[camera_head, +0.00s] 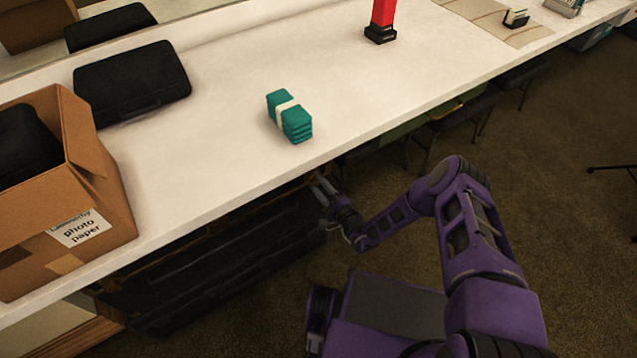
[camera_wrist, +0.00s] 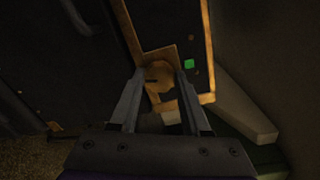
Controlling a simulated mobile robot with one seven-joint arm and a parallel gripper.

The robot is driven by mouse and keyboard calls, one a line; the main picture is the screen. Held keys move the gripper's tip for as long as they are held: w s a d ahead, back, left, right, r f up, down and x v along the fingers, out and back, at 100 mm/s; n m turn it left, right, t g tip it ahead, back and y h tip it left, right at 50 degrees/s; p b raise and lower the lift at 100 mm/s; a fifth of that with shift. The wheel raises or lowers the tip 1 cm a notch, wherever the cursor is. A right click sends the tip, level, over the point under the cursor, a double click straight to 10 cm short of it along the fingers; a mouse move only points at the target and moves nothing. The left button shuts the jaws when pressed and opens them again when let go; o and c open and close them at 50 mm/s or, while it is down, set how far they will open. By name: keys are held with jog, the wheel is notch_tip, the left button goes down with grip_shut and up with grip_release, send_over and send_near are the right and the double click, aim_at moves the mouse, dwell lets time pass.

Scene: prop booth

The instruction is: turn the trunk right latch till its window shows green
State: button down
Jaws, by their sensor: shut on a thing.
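The trunk (camera_head: 225,262) is a long dark case under the table's front edge. Its near end, with brass-coloured edging, shows in the wrist view. The right latch (camera_wrist: 158,76) is a round brass knob on a square plate there. A small window (camera_wrist: 189,64) just right of the knob shows green. My gripper (camera_wrist: 161,74) has one finger on each side of the knob and is shut on it. In the head view my gripper (camera_head: 325,189) is low at the trunk's right end, where the latch is hidden.
The white table (camera_head: 230,170) overhangs the trunk. On it are a teal bundle (camera_head: 290,117), a black case (camera_head: 131,82), a red object (camera_head: 382,18) and an open cardboard box (camera_head: 95,180). Dark stools (camera_head: 470,110) stand under the table to the right. Carpet (camera_head: 560,190) is open at right.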

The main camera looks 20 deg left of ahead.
jog(key=shift+r+n, duration=0.1)
jog(key=shift+n, duration=0.5)
jog(key=shift+c, duration=1.8)
grip_release()
jog(key=shift+d, duration=0.1)
